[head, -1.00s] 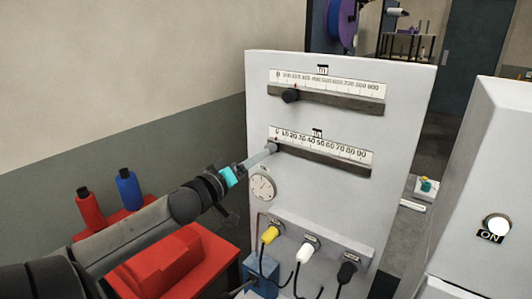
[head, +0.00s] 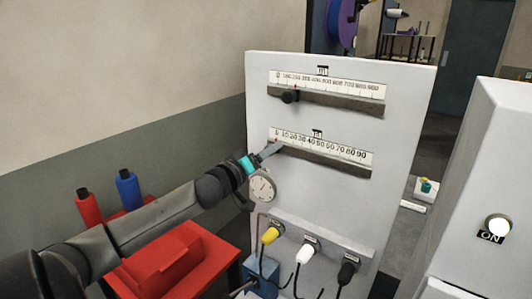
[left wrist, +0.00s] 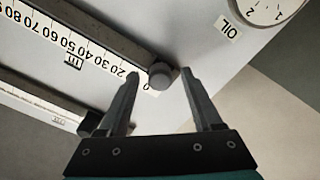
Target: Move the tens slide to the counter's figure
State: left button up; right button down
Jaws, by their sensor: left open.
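The tens slide's round grey knob (left wrist: 160,75) sits at the 0 end of its scale in the left wrist view. The tens scale (head: 325,146), marked in tens to 90, is the lower one on the white panel. My left gripper (head: 272,149) is open at the scale's left end and hides the knob in the head view. In the wrist view the fingertips of my left gripper (left wrist: 160,77) stand on either side of the knob; I cannot tell if they touch it. No counter figure is readable. My right gripper is not in view.
The hundreds slide's dark knob (head: 290,96) is above, near its scale's left end. A dial gauge (head: 262,187) sits close below my left gripper. Yellow, white and black plugs (head: 304,251) with cables are lower down.

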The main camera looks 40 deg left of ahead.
pick_arm(q)
jog(key=shift+c, duration=0.3)
grip_shut()
dwell(1.1)
